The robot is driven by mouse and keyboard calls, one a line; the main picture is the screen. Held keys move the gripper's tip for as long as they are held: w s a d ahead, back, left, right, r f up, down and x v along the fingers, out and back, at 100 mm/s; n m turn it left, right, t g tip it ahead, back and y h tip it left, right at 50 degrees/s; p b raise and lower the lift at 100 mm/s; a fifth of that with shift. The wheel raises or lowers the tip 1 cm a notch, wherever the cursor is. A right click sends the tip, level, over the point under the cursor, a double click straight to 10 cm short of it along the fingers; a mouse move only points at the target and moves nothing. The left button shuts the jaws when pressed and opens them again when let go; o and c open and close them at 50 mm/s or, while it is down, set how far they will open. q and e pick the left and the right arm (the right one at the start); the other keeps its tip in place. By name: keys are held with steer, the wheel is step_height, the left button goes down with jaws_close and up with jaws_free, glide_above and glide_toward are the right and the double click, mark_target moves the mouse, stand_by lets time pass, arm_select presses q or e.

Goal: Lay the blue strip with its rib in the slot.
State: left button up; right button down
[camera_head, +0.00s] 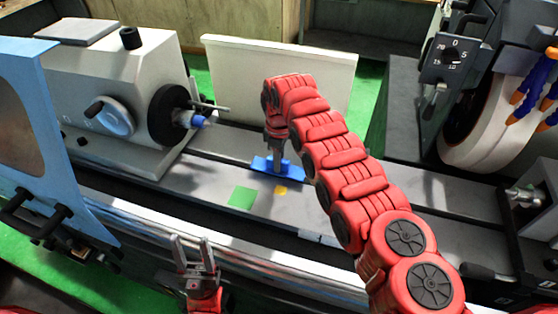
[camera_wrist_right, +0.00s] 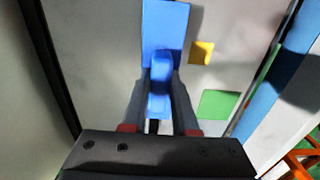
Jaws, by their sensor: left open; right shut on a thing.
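The blue strip (camera_head: 262,163) lies across the grey machine bed (camera_head: 224,157), with its two ends showing on either side of my right gripper (camera_head: 278,158). That gripper points down and is shut on the strip's raised middle part. In the right wrist view the fingers (camera_wrist_right: 160,90) clasp this raised blue part, and the flat strip (camera_wrist_right: 164,22) runs away beyond them. The strip is at or just above the bed; I cannot tell whether it touches. The rib's underside and the slot are hidden. My left gripper (camera_head: 194,264) is open and empty at the front, apart from the strip.
A green square (camera_head: 241,197) and a yellow square (camera_head: 281,190) lie on the bed near the strip. The workhead (camera_head: 130,95) stands left, the grinding wheel (camera_head: 490,130) right. A pale panel (camera_head: 290,65) rises behind. A blue door (camera_head: 45,150) is at far left.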

steer(key=shift+s+f+b, duration=0.15)
steer(key=shift+f+b, duration=0.45)
steer(key=shift+f, duration=0.15)
steer(key=shift+f, duration=0.35)
steer(key=c, duration=0.6)
jaws_free()
steer(key=shift+r, duration=0.1)
